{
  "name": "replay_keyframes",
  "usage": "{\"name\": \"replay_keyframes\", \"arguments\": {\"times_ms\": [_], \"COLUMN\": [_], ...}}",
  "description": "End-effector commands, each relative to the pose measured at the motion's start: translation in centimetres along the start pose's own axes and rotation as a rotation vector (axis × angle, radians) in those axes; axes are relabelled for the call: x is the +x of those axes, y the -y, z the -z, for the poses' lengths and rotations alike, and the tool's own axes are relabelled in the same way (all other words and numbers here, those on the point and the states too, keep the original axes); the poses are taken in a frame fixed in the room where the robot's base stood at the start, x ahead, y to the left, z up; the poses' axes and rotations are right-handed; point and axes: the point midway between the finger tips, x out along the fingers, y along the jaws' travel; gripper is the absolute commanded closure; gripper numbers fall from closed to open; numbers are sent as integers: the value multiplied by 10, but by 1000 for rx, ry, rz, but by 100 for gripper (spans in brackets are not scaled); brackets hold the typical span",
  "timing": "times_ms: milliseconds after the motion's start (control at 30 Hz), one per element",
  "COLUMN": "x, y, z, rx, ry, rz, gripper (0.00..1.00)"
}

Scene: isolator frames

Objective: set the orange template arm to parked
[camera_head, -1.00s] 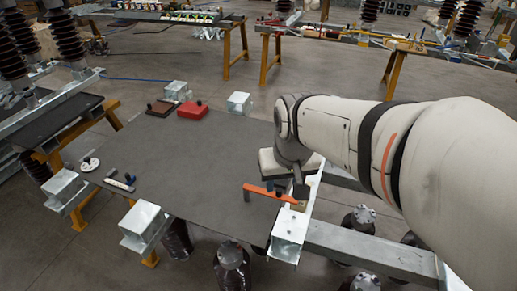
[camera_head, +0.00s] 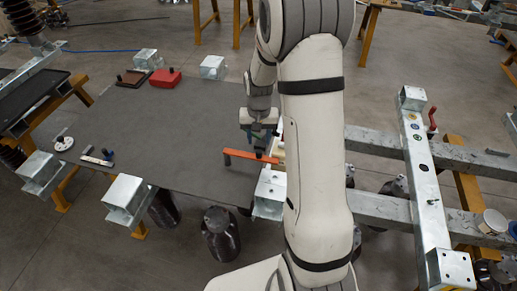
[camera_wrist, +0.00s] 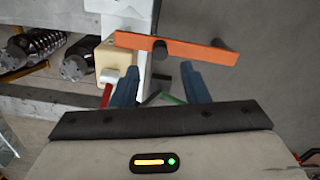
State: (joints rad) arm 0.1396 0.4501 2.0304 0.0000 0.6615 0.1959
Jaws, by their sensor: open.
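The orange template arm (camera_head: 250,157) is a flat bar at the right edge of the dark grey table, beside a galvanized block. In the wrist view the orange bar (camera_wrist: 190,50) lies across the picture beyond my fingertips, with a dark round knob (camera_wrist: 160,50) near its middle and a dark peg at its right end. My gripper (camera_head: 258,140) is just behind the bar in the head view. In the wrist view my gripper (camera_wrist: 158,88) has its two blue fingers apart, with nothing held between them. The knob stands in front of the gap. Whether the fingers touch anything is unclear.
On the dark table (camera_head: 180,130) are a red box (camera_head: 165,78), a brown block (camera_head: 133,77), a white disc (camera_head: 64,143) and small pieces at left. Galvanized blocks (camera_head: 213,67) line its edges. A steel frame (camera_head: 425,180) stands at right. The table's middle is clear.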

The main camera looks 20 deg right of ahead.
Motion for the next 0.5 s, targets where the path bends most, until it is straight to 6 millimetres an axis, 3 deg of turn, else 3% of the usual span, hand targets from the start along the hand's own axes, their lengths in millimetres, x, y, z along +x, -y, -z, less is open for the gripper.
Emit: {"name": "replay_keyframes", "arguments": {"times_ms": [300,500], "x": [48,64], "y": [0,0], "z": [-1,-1], "rx": [-1,-1], "ry": [3,1], "rz": [-1,0], "gripper": [59,59]}}
